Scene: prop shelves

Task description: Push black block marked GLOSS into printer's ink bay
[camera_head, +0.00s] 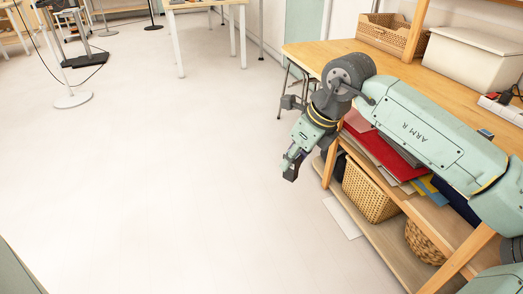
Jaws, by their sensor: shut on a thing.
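My gripper (291,171) hangs at the end of my green arm, left of the wooden shelf unit and above the pale floor. It points down and appears shut on a small dark thing at its tips. The thing is too small and too merged with the dark fingers to tell whether it is the black block, and no GLOSS marking can be read. I cannot make out a printer or an ink bay in this view.
The wooden shelf unit (310,52) stands right, beside my arm. A wicker tray (374,31) and a white box (470,62) are on top. Red folders (385,143) and a woven basket (369,192) sit below.

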